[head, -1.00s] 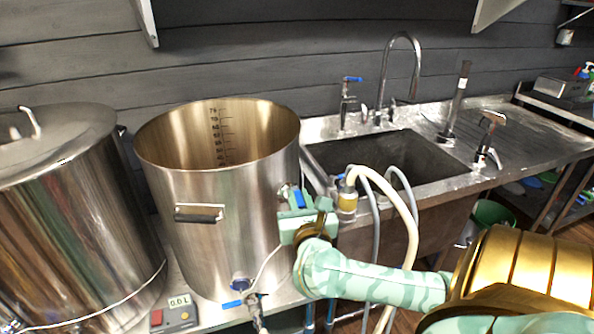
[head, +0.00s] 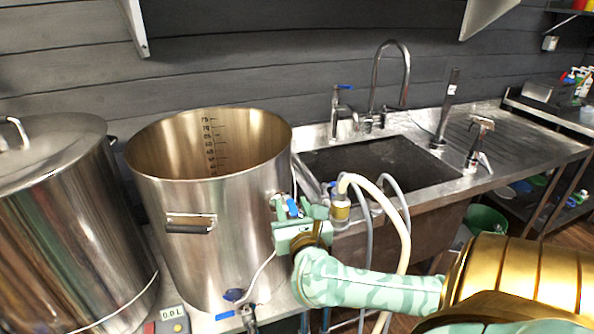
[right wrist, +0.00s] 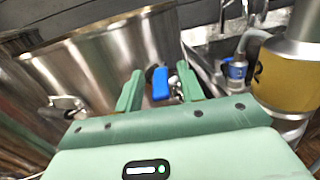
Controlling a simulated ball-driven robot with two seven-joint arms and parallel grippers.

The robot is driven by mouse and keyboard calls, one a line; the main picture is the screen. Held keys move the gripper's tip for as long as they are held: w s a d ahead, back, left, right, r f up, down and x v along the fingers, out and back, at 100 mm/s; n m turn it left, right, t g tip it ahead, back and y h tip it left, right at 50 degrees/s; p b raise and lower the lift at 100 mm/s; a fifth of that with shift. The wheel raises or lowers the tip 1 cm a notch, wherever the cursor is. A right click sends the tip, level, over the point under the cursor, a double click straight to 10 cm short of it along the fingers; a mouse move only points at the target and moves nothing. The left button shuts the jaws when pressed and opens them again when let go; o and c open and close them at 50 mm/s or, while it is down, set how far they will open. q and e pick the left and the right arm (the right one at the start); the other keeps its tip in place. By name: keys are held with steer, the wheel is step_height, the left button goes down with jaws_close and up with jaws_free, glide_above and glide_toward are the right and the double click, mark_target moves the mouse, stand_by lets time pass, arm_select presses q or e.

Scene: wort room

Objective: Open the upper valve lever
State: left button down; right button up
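The upper valve's blue lever (head: 292,206) is at the upper right side of the open steel kettle (head: 205,245). My right gripper (head: 299,211) is right at this valve. In the right wrist view, its two green fingers (right wrist: 160,77) stand apart, with the blue lever (right wrist: 161,84) showing between them. I see no clear contact between either finger and the lever. The valve body is partly hidden behind the gripper. My left gripper is not in view.
A lower valve (head: 236,295) sits near the kettle's base. A pump-like fitting (head: 341,207) with pale hoses (head: 395,215) is just right of the gripper. A lidded kettle (head: 60,230) stands left, and a sink (head: 375,165) behind right.

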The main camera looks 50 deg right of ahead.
steer(key=p+v, duration=0.1)
steer(key=v, duration=1.5)
steer(key=shift+s, duration=0.1)
